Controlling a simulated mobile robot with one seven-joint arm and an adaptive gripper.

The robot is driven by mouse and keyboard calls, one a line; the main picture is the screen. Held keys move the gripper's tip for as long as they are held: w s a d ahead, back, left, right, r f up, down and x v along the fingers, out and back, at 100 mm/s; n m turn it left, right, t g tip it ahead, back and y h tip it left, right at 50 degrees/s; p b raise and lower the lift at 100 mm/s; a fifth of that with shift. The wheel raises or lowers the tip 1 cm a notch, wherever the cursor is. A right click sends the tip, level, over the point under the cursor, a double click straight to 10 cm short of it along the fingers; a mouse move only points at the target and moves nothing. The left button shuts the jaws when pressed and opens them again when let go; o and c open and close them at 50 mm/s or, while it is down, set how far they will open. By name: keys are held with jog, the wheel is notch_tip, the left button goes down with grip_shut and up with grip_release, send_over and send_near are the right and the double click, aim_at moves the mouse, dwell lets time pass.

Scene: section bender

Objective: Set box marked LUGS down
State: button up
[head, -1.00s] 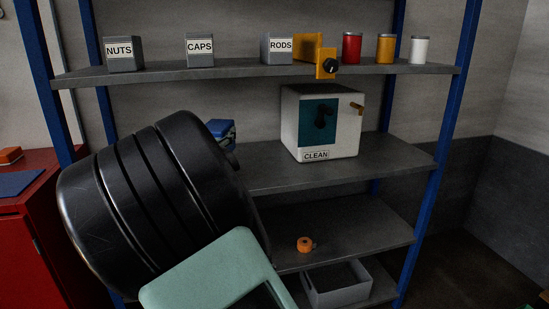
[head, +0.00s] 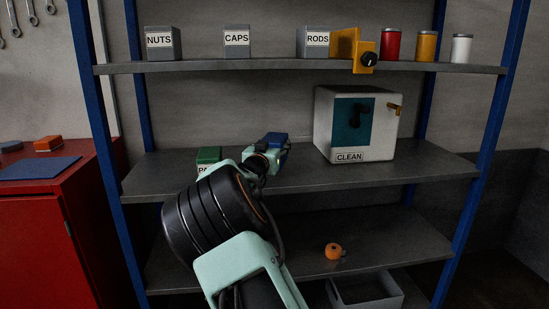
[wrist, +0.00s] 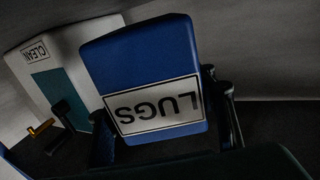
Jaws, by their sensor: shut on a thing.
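The blue box marked LUGS (head: 277,139) is at the middle shelf (head: 420,164), left of the white CLEAN unit. My gripper (head: 270,158) is shut on it. In the wrist view the LUGS box (wrist: 140,58) fills the middle, its white label upside down, with a finger on each side. I cannot tell whether the box touches the shelf or is held just above it. My arm hides part of the shelf in front of it.
A green box (head: 208,155) stands left of the LUGS box, its label partly hidden by my arm. The white CLEAN unit (head: 385,125) stands to the right. The top shelf (head: 200,67) is above. Shelf right of the CLEAN unit is clear.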

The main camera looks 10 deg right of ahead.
jog(key=shift+w+f+b, duration=0.1)
jog(key=shift+f+b, duration=0.35)
jog(key=shift+f, duration=1.1)
jog(key=shift+f, duration=0.1)
jog(key=shift+f, duration=0.15)
jog(key=o, duration=1.5)
jog(key=shift+c, duration=0.2)
jog(key=shift+r, duration=0.2)
jog(key=p+v, duration=0.2)
jog(key=v, duration=1)
jog(key=shift+d, duration=0.1)
